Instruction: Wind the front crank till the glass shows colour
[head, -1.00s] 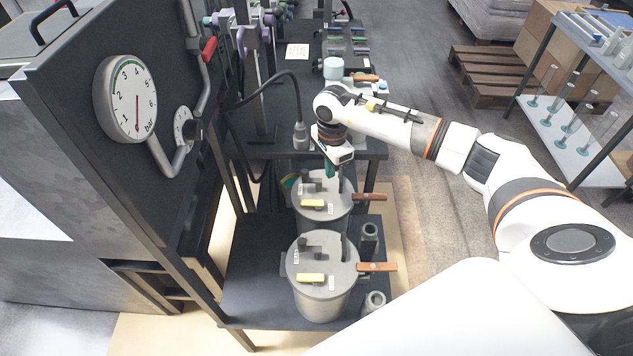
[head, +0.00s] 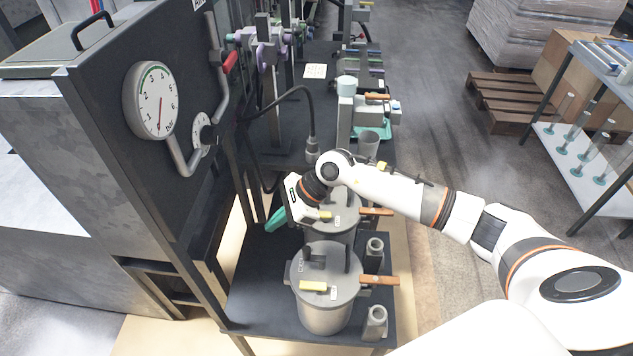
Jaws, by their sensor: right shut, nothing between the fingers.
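The front grey pot (head: 322,318) stands on the dark lower shelf. Its lid carries dark upright fittings and a yellow block (head: 313,286), and a wooden handle (head: 380,281) sticks out to the right. I cannot tell which fitting is the crank, and no coloured glass is clear on this pot. A similar rear pot (head: 343,219) with its own wooden handle (head: 377,211) is partly covered by my right arm. My right gripper (head: 275,219), with teal fingers, is shut and empty at the left of the rear pot, behind the front pot. My left gripper is out of view.
A dark panel with a large pressure gauge (head: 152,101) stands at the left. Grey upright cylinders (head: 374,250) stand right of the pots. A black hose (head: 312,120) hangs behind.

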